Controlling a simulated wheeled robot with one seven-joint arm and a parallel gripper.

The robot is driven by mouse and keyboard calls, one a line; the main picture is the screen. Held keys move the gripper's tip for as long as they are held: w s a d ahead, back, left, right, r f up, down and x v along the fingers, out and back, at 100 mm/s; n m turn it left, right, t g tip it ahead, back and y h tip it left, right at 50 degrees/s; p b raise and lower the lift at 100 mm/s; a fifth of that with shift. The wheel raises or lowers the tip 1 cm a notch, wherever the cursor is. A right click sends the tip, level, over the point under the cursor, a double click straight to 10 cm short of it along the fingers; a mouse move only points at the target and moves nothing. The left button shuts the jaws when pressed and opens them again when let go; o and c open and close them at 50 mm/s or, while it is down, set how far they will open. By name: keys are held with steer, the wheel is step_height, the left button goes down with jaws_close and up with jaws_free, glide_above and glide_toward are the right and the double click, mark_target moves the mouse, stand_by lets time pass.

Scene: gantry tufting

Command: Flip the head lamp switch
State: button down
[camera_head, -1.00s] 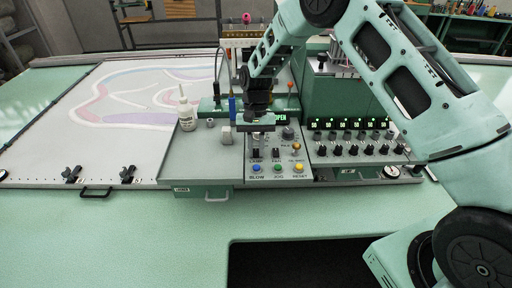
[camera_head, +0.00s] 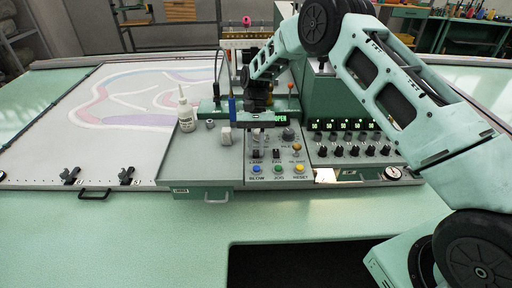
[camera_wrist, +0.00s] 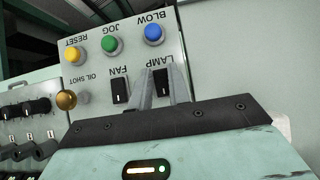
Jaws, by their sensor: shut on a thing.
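The control panel (camera_head: 268,182) is a grey box with labelled switches and coloured buttons. The black lamp switch (camera_wrist: 161,80) is marked LAMP in the wrist view, and it also shows as a small dark rocker (camera_head: 255,154) in the head view. My gripper (camera_wrist: 162,78) has its two grey fingers on either side of the lamp switch, shut on it. In the head view my gripper (camera_head: 256,138) is over the panel's left part. The fan switch (camera_wrist: 119,90) stands just beside one finger, apart from it. The fingertips' exact contact is partly hidden.
Blue (camera_wrist: 154,33), green (camera_wrist: 112,46) and yellow (camera_wrist: 74,55) buttons lie along the panel's edge. An oil shot knob (camera_wrist: 66,100) is near the fan switch. A white bottle (camera_head: 186,112) stands left of the panel. Rows of knobs (camera_head: 352,150) are to the right.

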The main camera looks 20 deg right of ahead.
steer(key=c, duration=1.3)
jaws_free()
steer(key=shift+w, duration=0.1)
steer(key=shift+w+d+r, duration=0.1)
steer(key=shift+w+r, duration=0.15)
steer(key=p+v, duration=0.5)
steer(key=v, duration=1.1)
steer(key=shift+r, duration=0.35)
steer(key=shift+w+p, duration=0.1)
steer(key=shift+p, duration=0.85)
steer(key=shift+d+f, duration=0.1)
